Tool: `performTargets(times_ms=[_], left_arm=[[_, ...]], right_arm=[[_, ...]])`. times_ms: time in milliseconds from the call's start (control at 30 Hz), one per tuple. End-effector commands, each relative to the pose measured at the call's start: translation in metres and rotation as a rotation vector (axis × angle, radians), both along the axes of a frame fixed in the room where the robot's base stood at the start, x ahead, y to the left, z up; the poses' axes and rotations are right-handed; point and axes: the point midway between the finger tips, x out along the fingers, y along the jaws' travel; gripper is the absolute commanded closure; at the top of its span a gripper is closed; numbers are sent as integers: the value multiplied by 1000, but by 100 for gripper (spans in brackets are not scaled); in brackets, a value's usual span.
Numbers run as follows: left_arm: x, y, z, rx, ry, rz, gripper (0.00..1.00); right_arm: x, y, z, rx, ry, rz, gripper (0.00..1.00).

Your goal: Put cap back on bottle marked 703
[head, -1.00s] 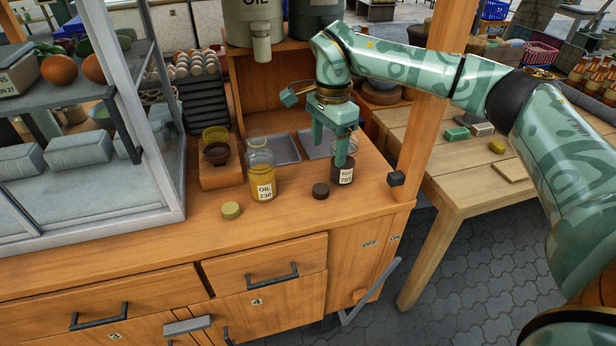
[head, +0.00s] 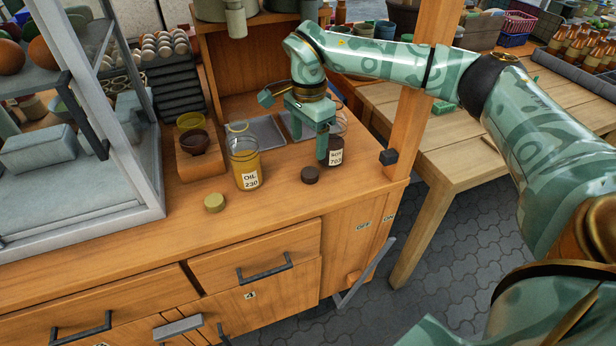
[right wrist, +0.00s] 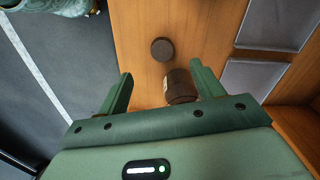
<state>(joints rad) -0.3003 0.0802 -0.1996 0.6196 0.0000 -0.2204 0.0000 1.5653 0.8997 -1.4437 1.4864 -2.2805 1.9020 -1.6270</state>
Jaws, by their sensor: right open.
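The dark soy bottle marked 703 (head: 335,155) stands upright on the wooden counter; my right gripper hides part of it. Its dark brown round cap (head: 310,174) lies on the counter just left and in front of it. My right gripper (head: 322,158) is open and points down, one finger overlapping the bottle's left side in the head view. In the right wrist view, the bottle (right wrist: 180,88) appears between the open fingers (right wrist: 163,80), closer to the right finger, and the cap (right wrist: 162,49) lies beyond the fingertips. I cannot tell whether a finger touches the bottle. My left gripper is not in view.
An open oil bottle marked 230 (head: 245,168) stands to the left, with a yellow-green cap (head: 214,202) in front. Grey trays (head: 264,131) lie behind. A wooden post (head: 412,110) rises at the right. The counter's front strip is clear.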

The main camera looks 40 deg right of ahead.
Motion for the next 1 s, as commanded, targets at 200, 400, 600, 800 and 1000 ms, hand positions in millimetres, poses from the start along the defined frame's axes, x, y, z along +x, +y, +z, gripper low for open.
performTargets(times_ms=[200,400,600,800,1000], left_arm=[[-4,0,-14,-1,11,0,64],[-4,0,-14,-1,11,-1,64],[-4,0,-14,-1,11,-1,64],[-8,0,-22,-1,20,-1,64],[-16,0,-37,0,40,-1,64]], right_arm=[[0,0,-38,0,2,0,33],[0,0,-43,0,-1,0,33],[0,0,-42,0,-1,0,33],[1,-3,-57,0,3,0,33],[3,-6,-90,0,6,1,33]])
